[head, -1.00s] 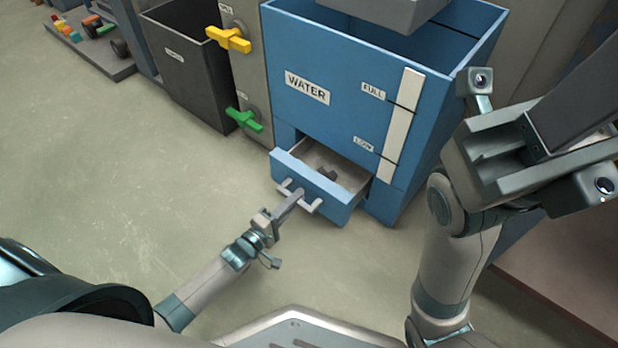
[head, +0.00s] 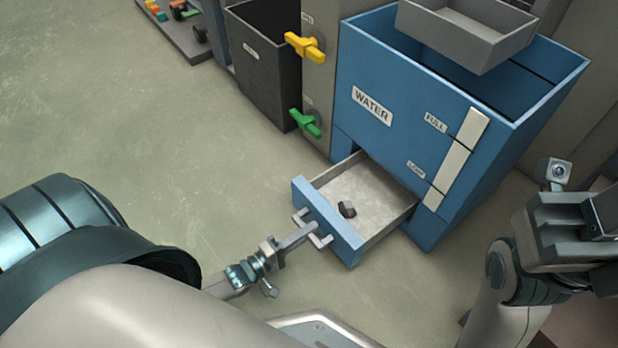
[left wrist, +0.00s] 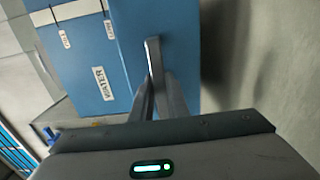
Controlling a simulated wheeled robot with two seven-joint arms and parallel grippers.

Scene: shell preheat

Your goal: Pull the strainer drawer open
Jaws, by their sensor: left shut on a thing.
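The strainer drawer (head: 328,222) is a blue-fronted tray at the foot of the blue WATER tank (head: 400,110). It stands well out from its opening, and its pale floor shows, with a small dark lump (head: 347,209) lying on it. My left gripper (head: 309,231) is shut on the light grey handle (head: 325,241) on the drawer front. In the left wrist view the fingers (left wrist: 158,98) reach to the handle (left wrist: 153,62) against a blue face. My right gripper shows only in part at the right edge; its jaws are unclear.
A grey tray (head: 465,38) is over the tank's open top. A yellow valve handle (head: 305,46) and a green one (head: 305,124) are on the panel left of the tank. A dark bin (head: 265,65) stands further left. The floor (head: 150,130) left of the drawer is clear.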

